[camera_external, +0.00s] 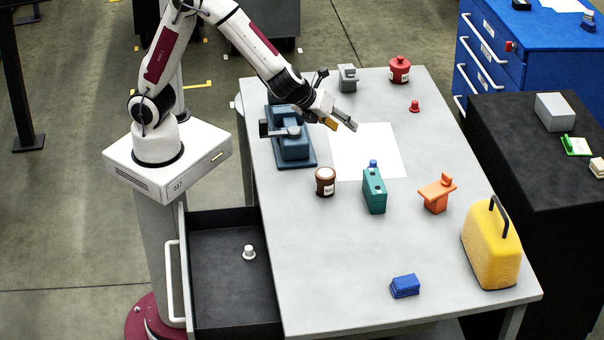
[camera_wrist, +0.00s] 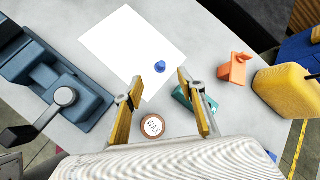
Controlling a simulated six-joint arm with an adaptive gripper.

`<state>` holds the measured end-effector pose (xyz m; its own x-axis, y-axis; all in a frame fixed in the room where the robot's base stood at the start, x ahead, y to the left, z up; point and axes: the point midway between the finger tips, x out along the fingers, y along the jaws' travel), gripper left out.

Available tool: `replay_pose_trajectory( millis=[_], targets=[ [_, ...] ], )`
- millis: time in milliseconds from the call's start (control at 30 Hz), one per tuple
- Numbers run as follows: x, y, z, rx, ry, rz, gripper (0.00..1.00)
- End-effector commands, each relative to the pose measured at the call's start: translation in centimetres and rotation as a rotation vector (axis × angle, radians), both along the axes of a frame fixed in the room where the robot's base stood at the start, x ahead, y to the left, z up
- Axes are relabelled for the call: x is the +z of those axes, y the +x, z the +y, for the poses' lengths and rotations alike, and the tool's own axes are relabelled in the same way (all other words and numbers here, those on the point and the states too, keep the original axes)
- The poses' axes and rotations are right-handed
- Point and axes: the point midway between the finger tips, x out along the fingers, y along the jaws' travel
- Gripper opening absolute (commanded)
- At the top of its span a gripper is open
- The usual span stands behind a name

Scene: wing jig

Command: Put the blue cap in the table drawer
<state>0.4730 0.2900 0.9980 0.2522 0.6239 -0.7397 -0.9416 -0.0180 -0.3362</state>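The blue cap (camera_external: 373,163) stands on the white sheet, just behind the teal block, which hides its lower part in the external view. In the wrist view the blue cap (camera_wrist: 160,67) shows fully, beyond and between my fingertips. My gripper (camera_external: 343,123) is open and empty above the sheet, up and to the left of the cap in the external view. Its two fingers (camera_wrist: 158,92) are spread wide in the wrist view. The table drawer (camera_external: 228,298) is pulled open at the table's left side. A small white cap (camera_external: 249,252) stands inside it.
The teal block (camera_external: 374,192) is close to the blue cap. A brown jar (camera_external: 325,182), blue vise (camera_external: 292,146), orange part (camera_external: 437,194), yellow case (camera_external: 490,248) and blue block (camera_external: 405,286) stand around the table. The table's front left is clear.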

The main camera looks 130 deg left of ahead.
Motion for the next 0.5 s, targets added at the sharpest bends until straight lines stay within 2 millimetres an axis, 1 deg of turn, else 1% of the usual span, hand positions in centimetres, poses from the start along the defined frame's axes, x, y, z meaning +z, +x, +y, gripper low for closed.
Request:
replay_pose_trajectory(
  millis=[33, 167, 300, 500],
  targets=[
    [-1.0, 0.4, 0.6, -0.031, 0.011, 0.031, 0.4],
    [-3.3, 1.5, 2.0, -0.122, 0.046, 0.109, 0.4],
    [-6.0, 2.4, 3.3, -0.222, 0.075, 0.194, 0.4],
    [-9.2, 3.3, 4.6, -0.342, 0.104, 0.288, 0.4]
  ],
)
